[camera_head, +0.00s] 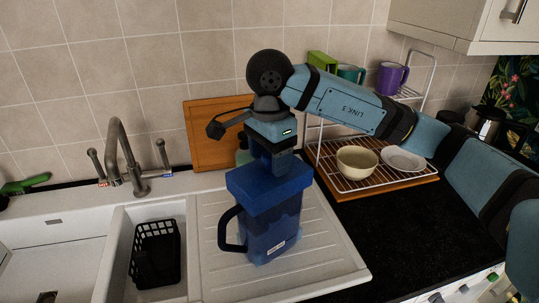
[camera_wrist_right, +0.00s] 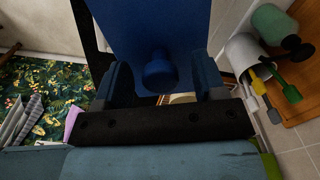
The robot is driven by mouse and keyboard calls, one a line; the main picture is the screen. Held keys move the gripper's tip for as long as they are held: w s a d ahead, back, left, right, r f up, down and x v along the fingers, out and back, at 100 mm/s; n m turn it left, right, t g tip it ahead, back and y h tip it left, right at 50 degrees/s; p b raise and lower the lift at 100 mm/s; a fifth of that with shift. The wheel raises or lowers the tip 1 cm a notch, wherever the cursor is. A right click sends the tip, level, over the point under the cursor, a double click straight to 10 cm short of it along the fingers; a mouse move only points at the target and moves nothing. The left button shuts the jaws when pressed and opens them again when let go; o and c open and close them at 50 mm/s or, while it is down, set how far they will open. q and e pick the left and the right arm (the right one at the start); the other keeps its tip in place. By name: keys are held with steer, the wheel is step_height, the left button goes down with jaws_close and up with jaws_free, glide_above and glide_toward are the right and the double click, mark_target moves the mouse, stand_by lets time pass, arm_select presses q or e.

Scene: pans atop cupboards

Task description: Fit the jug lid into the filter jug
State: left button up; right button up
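The filter jug (camera_head: 272,238) stands upright on the white draining board, its dark handle to the left. The blue jug lid (camera_head: 268,190) is on top of the jug; I cannot tell whether it is fully seated. My right gripper (camera_head: 271,165) points down just above the lid, its fingertips hard to see there. In the right wrist view the gripper (camera_wrist_right: 163,85) has its two fingers apart, with a round blue knob (camera_wrist_right: 160,72) between them and gaps visible on both sides. My left gripper is in neither view.
A tap (camera_head: 125,155) and sink with a black basket (camera_head: 155,254) are left of the jug. A wire rack (camera_head: 335,178) with a bowl (camera_head: 357,162) and plate (camera_head: 403,160) stands at right. A wooden board (camera_head: 205,135) leans on the wall behind. The black worktop (camera_head: 400,225) is clear.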

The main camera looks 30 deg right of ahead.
step_height(320, 180, up, 14)
steer(key=shift+p, duration=0.3)
steer(key=shift+f, duration=0.15)
stand_by(0.6)
